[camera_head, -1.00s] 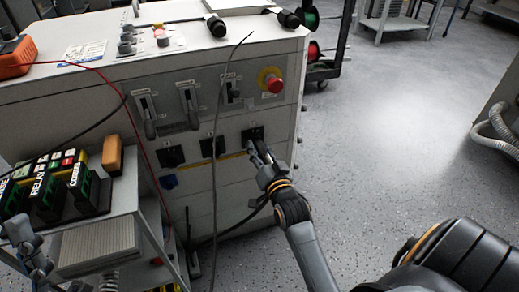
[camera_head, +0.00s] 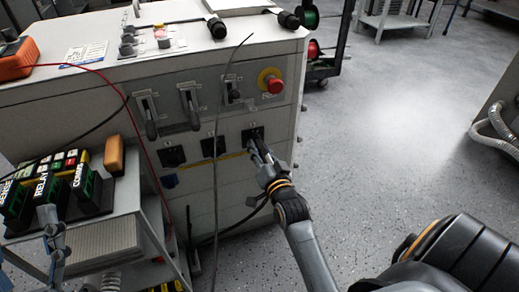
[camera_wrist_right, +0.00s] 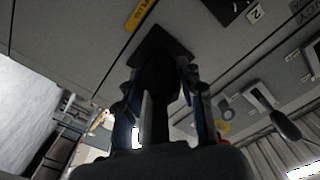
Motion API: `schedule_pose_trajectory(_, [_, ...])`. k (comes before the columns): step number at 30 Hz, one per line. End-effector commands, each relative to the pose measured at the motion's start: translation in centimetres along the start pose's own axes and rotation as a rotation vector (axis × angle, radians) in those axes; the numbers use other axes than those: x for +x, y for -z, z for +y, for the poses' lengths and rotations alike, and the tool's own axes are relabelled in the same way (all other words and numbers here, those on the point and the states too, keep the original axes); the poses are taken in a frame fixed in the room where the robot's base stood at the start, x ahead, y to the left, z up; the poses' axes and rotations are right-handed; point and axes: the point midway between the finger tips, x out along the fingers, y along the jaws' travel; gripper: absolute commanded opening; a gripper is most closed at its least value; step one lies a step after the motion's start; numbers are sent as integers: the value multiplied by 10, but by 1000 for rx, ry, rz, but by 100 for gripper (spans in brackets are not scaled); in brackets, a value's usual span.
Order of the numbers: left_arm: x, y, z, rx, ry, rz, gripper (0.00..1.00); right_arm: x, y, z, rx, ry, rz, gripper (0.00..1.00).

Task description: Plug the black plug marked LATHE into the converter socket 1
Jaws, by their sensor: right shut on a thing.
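My right gripper (camera_head: 257,146) is at the rightmost of three black sockets (camera_head: 253,133) on the front of the pale converter cabinet. In the right wrist view its fingers (camera_wrist_right: 160,76) are shut on both sides of a black plug (camera_wrist_right: 157,92). The plug points at a black socket plate (camera_wrist_right: 162,46) and appears to meet it; the contact is dark, so its depth cannot be told. No LATHE mark is legible. A neighbouring socket carries a label "2" (camera_wrist_right: 255,15). My left gripper (camera_head: 50,218) is at the lower left, by the relay blocks; its fingers are unclear.
Lever switches (camera_head: 188,106) and a red emergency button (camera_head: 271,81) sit above the sockets. A thin dark cable (camera_head: 215,150) hangs down the cabinet front. A side shelf (camera_head: 120,205) with relay blocks (camera_head: 78,178) stands at left. The floor (camera_head: 390,150) at right is clear.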

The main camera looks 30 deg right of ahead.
Motion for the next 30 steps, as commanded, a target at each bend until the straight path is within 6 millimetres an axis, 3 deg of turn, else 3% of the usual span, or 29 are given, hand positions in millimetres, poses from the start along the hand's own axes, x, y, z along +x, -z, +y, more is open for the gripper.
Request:
schedule_pose_trajectory(7, [0, -1, 0, 1, 0, -6, 62, 0, 0, 0, 3, -1, 0, 1])
schedule_pose_trajectory(8, [0, -1, 0, 1, 0, -5, 62, 0, 0, 0, 3, -1, 0, 42])
schedule_pose_trajectory(11, [0, -1, 0, 1, 0, -5, 62, 0, 0, 0, 3, -1, 0, 62])
schedule_pose_trajectory(23, [1, -2, 0, 1, 0, -13, 62, -2, 0, 0, 2, -1, -2, 64])
schedule_pose_trajectory(30, [-1, -24, -3, 5, 5, -138, 62, -11, 0, 0, 2, -1, -2, 64])
